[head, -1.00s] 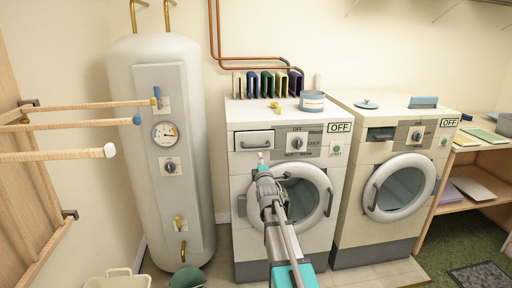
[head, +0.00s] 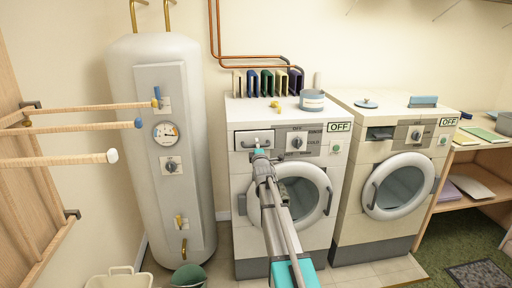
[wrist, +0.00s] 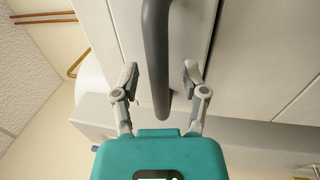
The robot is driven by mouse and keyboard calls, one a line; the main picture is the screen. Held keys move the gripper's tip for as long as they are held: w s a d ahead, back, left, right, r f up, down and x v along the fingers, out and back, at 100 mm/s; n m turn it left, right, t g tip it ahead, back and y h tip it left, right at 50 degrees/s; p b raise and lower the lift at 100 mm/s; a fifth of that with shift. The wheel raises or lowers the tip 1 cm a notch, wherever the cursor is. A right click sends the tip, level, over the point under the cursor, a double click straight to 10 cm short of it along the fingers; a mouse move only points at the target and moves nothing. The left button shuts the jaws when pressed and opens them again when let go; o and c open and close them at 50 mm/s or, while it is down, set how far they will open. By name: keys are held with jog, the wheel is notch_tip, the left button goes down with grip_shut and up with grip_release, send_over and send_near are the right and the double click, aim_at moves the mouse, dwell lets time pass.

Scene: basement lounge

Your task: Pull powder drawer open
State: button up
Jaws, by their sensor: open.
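The powder drawer (head: 243,142) is a pale panel at the top left of the left washing machine's front. It looks shut, flush with the front. Its grey bar handle (wrist: 156,45) runs between my two fingers in the wrist view. My gripper (head: 260,153) is at the drawer front in the head view and hides part of the handle's lower side. In the wrist view my gripper (wrist: 161,78) is open, with a finger on each side of the handle and visible gaps between.
The left washer (head: 240,235) has a round door (head: 327,200) below the drawer and a dial (head: 296,142) to its right. A second washer (head: 345,225) stands at right. A white tank (head: 130,200) stands at left, with wooden rails (head: 75,130) jutting out nearby.

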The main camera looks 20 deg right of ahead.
grip_shut()
jog(key=shift+s, duration=0.1)
dwell(0.3)
jog(key=r+v, duration=0.3)
jog(key=v, duration=1.3)
jog(key=shift+s, duration=0.25)
jog(key=shift+a, duration=0.1)
grip_release()
jog(key=shift+w, duration=0.15)
